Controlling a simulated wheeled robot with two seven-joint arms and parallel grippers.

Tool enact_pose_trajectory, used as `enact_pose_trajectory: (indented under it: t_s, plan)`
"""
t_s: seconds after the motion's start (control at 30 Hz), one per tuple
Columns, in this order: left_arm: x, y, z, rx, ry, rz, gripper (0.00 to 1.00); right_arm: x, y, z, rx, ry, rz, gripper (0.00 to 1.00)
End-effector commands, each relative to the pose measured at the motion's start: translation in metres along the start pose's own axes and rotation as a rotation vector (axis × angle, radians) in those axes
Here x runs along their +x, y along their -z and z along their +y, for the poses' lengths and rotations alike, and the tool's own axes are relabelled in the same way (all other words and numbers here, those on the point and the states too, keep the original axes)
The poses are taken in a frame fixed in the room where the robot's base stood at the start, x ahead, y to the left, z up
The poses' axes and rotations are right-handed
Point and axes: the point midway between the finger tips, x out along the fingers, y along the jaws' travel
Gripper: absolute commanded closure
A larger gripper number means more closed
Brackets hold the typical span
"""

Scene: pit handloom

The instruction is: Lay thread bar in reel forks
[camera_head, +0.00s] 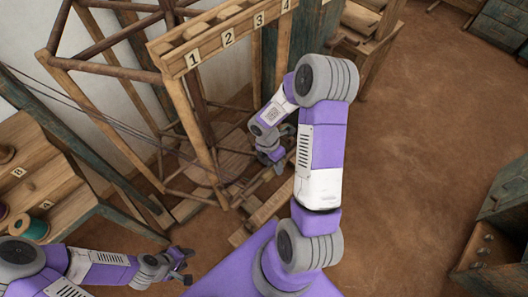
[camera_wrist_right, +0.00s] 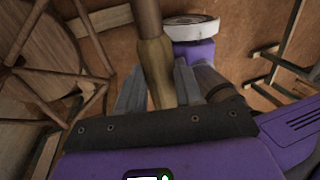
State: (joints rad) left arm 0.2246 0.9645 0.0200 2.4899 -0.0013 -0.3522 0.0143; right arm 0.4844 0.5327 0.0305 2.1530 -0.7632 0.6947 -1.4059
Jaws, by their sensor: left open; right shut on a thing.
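My right gripper (camera_wrist_right: 158,88) is shut around a round wooden bar (camera_wrist_right: 150,45), seen in the right wrist view. The bar has a thicker lighter part between the fingers and runs out of the top of that view. In the head view my right gripper (camera_head: 272,158) is low beside the wooden frame, and I cannot make out the bar there. A wooden reel-like frame with spokes (camera_head: 108,42) stands at the upper left; spokes also show in the right wrist view (camera_wrist_right: 85,80). I cannot pick out its forks. My left gripper (camera_head: 182,263) is open and empty, low at the left.
A slatted rail numbered 1 to 4 (camera_head: 222,40) crosses above the frame. A wooden table (camera_head: 40,180) at the left carries a teal spool (camera_head: 30,229). Wooden beams lie low around my right gripper. The brown floor (camera_head: 410,150) at the right is clear.

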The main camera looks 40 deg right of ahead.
Motion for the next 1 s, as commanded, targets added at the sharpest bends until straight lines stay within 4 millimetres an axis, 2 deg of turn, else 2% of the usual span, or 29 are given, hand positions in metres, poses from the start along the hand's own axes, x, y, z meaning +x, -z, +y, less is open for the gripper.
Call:
enact_pose_trajectory:
  t_s: [0.17,1.0]
  plan:
    - [0.001,-0.001,-0.001,-0.001,0.0,-0.002,0.57,-0.001,-0.001,0.006,-0.011,-0.002,-0.004,1.0]
    - [0.007,0.0,-0.003,0.0,0.0,-0.001,0.57,-0.013,0.0,0.063,-0.009,-0.002,-0.002,1.0]
